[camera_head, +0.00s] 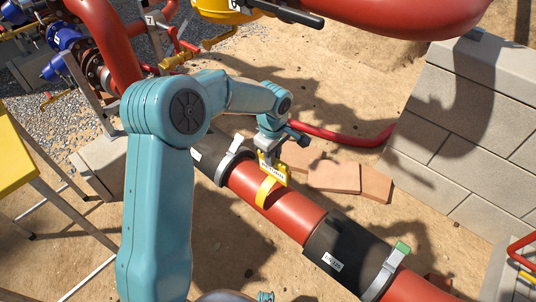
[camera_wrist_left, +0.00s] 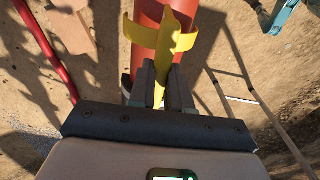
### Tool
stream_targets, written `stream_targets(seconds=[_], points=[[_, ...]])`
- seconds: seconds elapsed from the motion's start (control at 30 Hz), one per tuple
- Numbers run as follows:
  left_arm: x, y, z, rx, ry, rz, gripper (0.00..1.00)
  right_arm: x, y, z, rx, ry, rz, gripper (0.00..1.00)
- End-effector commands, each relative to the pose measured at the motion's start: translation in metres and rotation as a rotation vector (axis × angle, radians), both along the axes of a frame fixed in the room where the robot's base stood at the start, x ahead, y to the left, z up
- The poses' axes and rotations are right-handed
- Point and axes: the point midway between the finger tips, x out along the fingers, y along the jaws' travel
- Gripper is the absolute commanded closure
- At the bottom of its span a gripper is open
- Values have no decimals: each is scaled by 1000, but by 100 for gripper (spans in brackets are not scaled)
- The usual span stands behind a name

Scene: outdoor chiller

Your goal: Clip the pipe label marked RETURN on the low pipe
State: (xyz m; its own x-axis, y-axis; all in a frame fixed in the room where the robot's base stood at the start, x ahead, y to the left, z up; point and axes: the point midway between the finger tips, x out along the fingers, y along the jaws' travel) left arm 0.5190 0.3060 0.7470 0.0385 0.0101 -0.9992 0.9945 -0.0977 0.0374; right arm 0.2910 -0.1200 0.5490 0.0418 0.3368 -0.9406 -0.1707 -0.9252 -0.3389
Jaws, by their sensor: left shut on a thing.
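My left gripper (camera_head: 268,150) is shut on the yellow pipe label (camera_head: 273,168), gripping its flat plate. The plate carries dark lettering too small to read surely. The label's curved yellow clip (camera_head: 266,192) lies over the low red pipe (camera_head: 290,214) in the head view. In the left wrist view the label (camera_wrist_left: 160,38) sticks out beyond my left gripper (camera_wrist_left: 160,82), its two curved arms spread in front of the red pipe (camera_wrist_left: 148,15). I cannot tell whether the clip grips the pipe. A teal part, seemingly my right gripper, shows small at the head view's bottom edge.
Black sleeves (camera_head: 340,250) with grey clamps (camera_head: 385,272) flank the bare red stretch of pipe. A block wall (camera_head: 460,130) stands at the right, and flat bricks (camera_head: 335,177) lie behind the pipe. A yellow-topped stand (camera_head: 14,155) is at the left.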

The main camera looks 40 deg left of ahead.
Motion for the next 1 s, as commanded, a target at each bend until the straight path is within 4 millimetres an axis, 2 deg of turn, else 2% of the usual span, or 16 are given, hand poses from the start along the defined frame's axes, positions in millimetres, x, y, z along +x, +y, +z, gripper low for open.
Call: stream_targets(seconds=[1.0], points=[[22,-35,1,47,53,-12,100,0,0,12,0,0,-1,32]])
